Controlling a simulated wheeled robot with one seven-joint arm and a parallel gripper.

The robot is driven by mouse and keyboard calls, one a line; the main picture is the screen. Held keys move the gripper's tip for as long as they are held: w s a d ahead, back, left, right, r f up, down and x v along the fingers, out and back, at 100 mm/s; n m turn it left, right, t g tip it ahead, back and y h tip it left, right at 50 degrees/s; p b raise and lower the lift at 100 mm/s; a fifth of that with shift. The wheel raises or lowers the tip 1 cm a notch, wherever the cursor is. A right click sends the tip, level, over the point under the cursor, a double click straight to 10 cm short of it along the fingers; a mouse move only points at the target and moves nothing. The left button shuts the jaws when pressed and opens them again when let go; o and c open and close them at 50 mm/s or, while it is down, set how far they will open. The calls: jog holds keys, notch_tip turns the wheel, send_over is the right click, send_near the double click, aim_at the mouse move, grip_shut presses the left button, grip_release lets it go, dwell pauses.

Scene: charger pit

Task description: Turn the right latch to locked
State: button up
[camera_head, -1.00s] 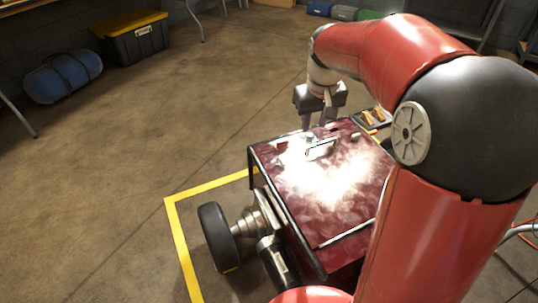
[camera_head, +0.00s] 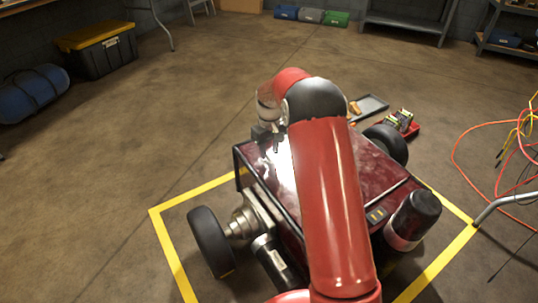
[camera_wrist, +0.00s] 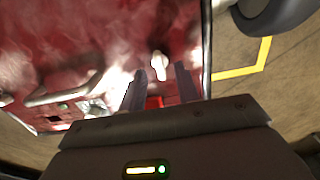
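The dark red machine (camera_head: 380,170) has a glossy top panel, which fills much of the wrist view (camera_wrist: 90,35). A small pale knob-like part (camera_wrist: 159,66), possibly a latch, stands on the panel near its edge. A small bright red part (camera_wrist: 154,102) shows between my fingers. I cannot tell which one is the right latch or how it is turned. My gripper (camera_wrist: 160,76) is open, its two fingers apart, with the pale part just at or beyond their tips. I cannot tell whether they touch. In the head view my arm hides most of the gripper and panel.
A curved metal handle (camera_wrist: 66,90) stands on the panel left of my fingers. Wheels (camera_head: 210,242) stick out at the machine's sides. Yellow floor tape (camera_head: 165,235) surrounds it. Orange cables (camera_head: 465,135) lie at the right. Open floor lies to the left.

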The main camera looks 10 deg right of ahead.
jog(key=shift+f, duration=1)
jog(key=shift+c, duration=0.4)
grip_shut()
